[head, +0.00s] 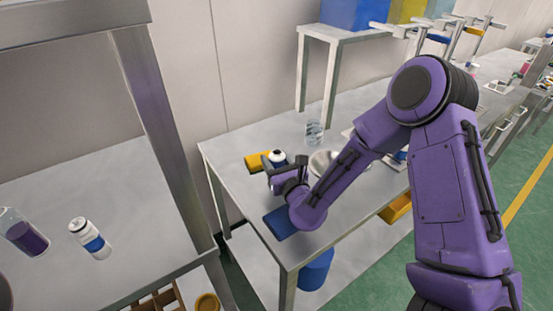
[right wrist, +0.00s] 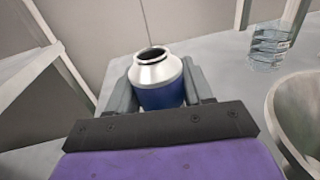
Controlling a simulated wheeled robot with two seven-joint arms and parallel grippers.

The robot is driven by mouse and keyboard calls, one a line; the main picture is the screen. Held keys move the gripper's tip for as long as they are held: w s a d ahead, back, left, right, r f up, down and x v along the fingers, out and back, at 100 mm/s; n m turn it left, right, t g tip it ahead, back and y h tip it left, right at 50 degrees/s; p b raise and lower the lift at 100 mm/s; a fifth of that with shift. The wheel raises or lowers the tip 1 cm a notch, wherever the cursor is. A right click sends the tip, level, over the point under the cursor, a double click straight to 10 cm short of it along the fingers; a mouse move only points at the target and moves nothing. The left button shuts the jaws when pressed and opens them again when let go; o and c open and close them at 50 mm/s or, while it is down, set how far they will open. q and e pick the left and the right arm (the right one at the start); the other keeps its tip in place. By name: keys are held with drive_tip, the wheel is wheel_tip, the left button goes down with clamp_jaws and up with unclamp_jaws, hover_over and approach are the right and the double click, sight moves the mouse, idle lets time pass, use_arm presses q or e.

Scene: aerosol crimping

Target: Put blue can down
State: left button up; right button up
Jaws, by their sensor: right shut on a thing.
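The blue can (right wrist: 158,82) has a silver shoulder and an open round mouth. In the right wrist view it stands upright between the two fingers of my right gripper (right wrist: 160,92), which is shut on it. In the head view the can's pale top (head: 277,156) shows at my right gripper (head: 276,170), over the far left part of the grey table (head: 240,160). The can's base is hidden, so I cannot tell whether it touches the table. My left gripper is not in view.
A yellow object (head: 258,161) lies beside the gripper, and a blue pad (head: 281,222) lies nearer. A metal bowl (head: 325,163) and a clear container (head: 314,131) stand to the right. A white and blue bottle (head: 90,238) stands on the left table.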

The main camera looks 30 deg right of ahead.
drive_tip(key=shift+s+d, duration=0.1)
drive_tip(key=shift+f+b, duration=0.25)
drive_tip(key=shift+b, duration=0.1)
drive_tip(key=o, duration=1.1)
drive_tip(key=shift+r, duration=0.1)
